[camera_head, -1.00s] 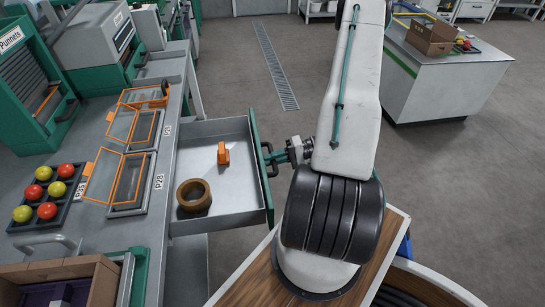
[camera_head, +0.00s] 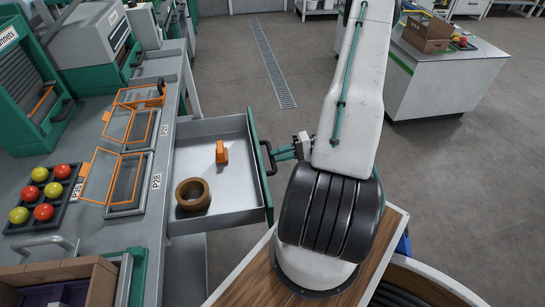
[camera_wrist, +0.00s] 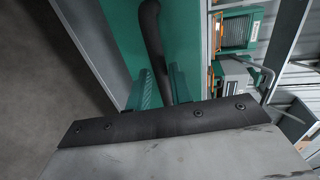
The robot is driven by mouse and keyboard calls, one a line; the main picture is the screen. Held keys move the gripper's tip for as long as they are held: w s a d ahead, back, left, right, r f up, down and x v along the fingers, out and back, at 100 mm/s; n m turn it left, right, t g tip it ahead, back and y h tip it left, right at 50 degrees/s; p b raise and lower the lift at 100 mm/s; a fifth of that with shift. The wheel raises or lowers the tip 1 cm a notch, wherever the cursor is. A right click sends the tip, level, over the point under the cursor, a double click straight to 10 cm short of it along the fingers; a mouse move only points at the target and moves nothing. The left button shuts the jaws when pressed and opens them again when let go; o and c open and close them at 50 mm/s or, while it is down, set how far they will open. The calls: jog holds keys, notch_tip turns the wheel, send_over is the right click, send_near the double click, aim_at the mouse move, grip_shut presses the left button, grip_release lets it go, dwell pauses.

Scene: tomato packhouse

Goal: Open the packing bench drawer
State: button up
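The packing bench drawer (camera_head: 215,129) is pulled far out of the bench, its grey inside showing. Its green front (camera_head: 262,190) carries a dark bar handle (camera_head: 271,158), which also shows in the wrist view (camera_wrist: 153,35). My gripper (camera_head: 284,153) is right at the handle on the outer side of the drawer front. In the wrist view its two green fingers (camera_wrist: 163,88) lie close on either side of the handle bar. Whether they press on it cannot be told, and the finger bases are hidden by the dark wrist edge.
Orange-framed clear lids (camera_head: 113,178) and a tray of tomatoes (camera_head: 70,184) are on the bench. A white counter (camera_head: 440,85) stands at the right back, with open floor between.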

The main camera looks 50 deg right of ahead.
jog(key=v, duration=0.5)
dwell(0.6)
jog(key=s+a+r+n+g+h, duration=0.2)
jog(key=a+r+g+h, duration=0.1)
jog(key=a+r, duration=0.6)
jog(key=s+a+r+n+g+h, duration=0.2)
jog(key=a+r+h, duration=0.3)
jog(key=a+r, duration=0.5)
jog(key=s+a+r+n+g+h, duration=0.2)
jog(key=a+r, duration=0.8)
jog(key=r, duration=0.6)
jog(key=shift+s+r+n+g+h, duration=0.2)
jog(key=shift+s+n+g+h, duration=0.05)
jog(key=shift+n+g+h, duration=0.75)
